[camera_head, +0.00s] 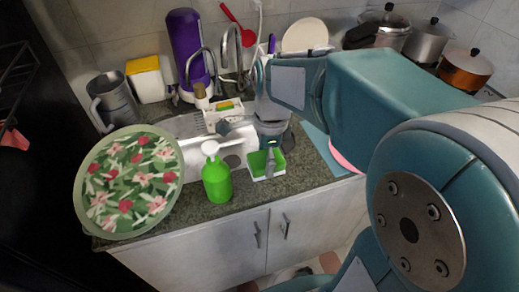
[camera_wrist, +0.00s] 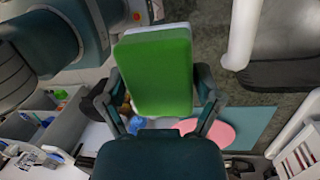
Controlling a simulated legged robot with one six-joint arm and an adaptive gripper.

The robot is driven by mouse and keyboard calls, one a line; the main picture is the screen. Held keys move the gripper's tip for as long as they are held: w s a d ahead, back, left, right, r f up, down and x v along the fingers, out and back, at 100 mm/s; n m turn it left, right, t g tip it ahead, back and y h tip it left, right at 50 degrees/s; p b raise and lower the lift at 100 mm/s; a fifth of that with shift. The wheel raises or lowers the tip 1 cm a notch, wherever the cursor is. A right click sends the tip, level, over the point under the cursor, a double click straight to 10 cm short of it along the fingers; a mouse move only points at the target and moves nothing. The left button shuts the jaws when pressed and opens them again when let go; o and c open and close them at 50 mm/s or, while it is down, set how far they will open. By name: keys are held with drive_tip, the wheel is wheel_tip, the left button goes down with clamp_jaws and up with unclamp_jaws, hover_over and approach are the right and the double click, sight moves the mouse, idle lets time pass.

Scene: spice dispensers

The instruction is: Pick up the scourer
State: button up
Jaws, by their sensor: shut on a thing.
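The scourer (camera_wrist: 158,70) is a thick green block with a white side, seen large in the wrist view. My gripper (camera_wrist: 160,82) is shut on it, with one dark finger along each side. In the head view the scourer (camera_head: 258,166) shows as a green and white piece at the front of the counter, just right of the green pump bottle. My gripper (camera_head: 271,148) comes down onto it there and hides part of it. Whether the scourer touches the counter cannot be told.
A green pump bottle (camera_head: 216,180) stands close left of the scourer. A large floral bowl or tray (camera_head: 130,182) is at the left. Behind are the sink, a faucet (camera_head: 232,45) and a white caddy (camera_head: 222,118). Pots (camera_head: 428,42) stand at the back right.

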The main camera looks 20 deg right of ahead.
drive_tip(key=s, duration=1.3)
drive_tip(key=shift+s, duration=0.1)
